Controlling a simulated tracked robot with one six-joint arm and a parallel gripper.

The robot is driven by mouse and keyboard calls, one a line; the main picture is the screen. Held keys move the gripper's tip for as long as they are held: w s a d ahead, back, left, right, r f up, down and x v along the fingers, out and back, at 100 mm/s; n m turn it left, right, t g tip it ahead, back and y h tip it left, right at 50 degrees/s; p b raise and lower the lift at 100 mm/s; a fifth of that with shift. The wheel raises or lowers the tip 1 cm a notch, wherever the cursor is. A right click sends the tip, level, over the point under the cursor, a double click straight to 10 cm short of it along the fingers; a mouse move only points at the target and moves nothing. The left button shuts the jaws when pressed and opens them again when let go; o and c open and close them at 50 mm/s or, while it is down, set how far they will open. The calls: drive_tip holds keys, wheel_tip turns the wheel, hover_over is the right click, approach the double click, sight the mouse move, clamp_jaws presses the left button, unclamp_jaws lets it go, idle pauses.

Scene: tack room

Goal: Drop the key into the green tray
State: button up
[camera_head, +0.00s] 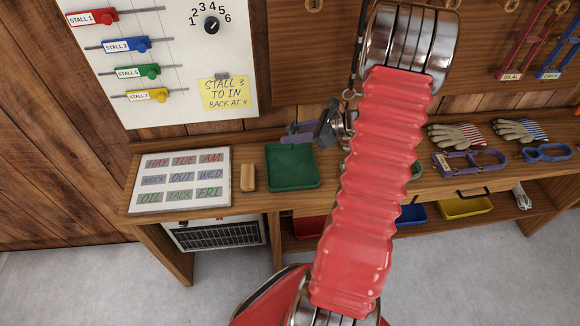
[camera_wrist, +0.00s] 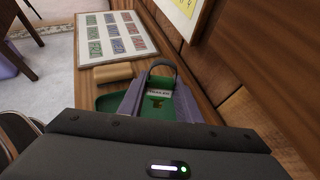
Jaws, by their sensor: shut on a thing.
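My gripper (camera_head: 299,132) is above the counter, near the back edge of the green tray (camera_head: 292,180). In the wrist view, its purple fingers (camera_wrist: 157,100) are shut on the key (camera_wrist: 159,93), which shows a white label, a small brass-coloured part and a dark loop. The label's lettering is small and looks like "TRAILER". The green tray (camera_wrist: 108,102) lies beyond and below the fingers in the wrist view, partly covered by them. I cannot make out the key in the head view.
A wooden block (camera_head: 248,178) and a white word board (camera_head: 182,178) lie left of the tray. Gloves (camera_head: 455,136) and purple tack (camera_head: 468,162) lie to the right. The wall board (camera_head: 165,60) rises behind the counter.

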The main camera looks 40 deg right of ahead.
drive_tip(key=shift+f, duration=2.6)
drive_tip(key=o, duration=1.2)
drive_tip(key=shift+o, duration=0.2)
drive_tip(key=shift+s, duration=0.1)
drive_tip(key=v, duration=1.3)
drive_tip(key=shift+s+d, duration=0.25)
